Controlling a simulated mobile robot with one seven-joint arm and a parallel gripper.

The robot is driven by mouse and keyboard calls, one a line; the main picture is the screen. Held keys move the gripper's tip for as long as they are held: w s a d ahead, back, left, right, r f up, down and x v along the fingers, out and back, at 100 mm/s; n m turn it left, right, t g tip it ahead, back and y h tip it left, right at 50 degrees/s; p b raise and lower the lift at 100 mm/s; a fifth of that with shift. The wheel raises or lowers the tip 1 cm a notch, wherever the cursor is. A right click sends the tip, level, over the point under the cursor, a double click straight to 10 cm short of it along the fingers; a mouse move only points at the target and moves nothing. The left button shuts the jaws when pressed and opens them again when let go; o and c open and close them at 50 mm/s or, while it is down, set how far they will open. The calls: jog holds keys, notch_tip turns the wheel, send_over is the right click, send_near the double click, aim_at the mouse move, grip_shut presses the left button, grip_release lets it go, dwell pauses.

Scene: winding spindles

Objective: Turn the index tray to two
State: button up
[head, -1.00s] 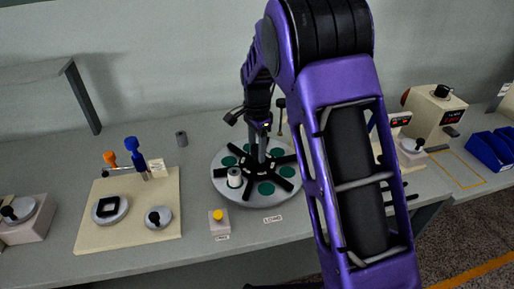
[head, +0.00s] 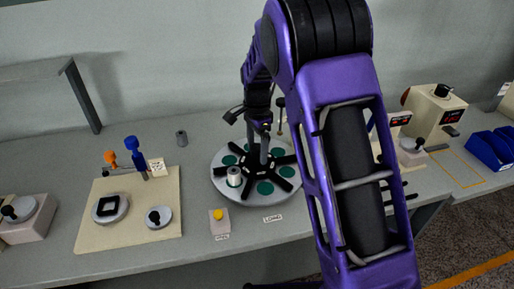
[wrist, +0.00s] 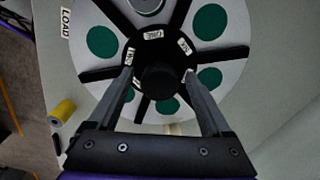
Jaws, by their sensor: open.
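The index tray (head: 249,201) is a round grey disc with green pads, black spokes and a black hub. It also shows in the wrist view (wrist: 82,62), with small white labels on the hub that are hard to read. A round black knob (wrist: 160,78) stands at its middle. My gripper (head: 259,160) points down over the hub. In the wrist view my gripper (wrist: 158,76) is open, with one finger on each side of the knob; I cannot tell whether they touch it. A grey spool (head: 233,175) stands on the front-left pad.
A LOAD label (head: 272,218) lies on the bench in front of the tray. A yellow button (head: 218,214) on a small box stands front left. A beige board (head: 130,230) with dials is farther left. A small grey cylinder (head: 181,137) stands behind. Blue bins (head: 490,147) are far right.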

notch_tip(320, 180, up, 17)
jog(key=shift+r, duration=0.2)
dwell(0.4)
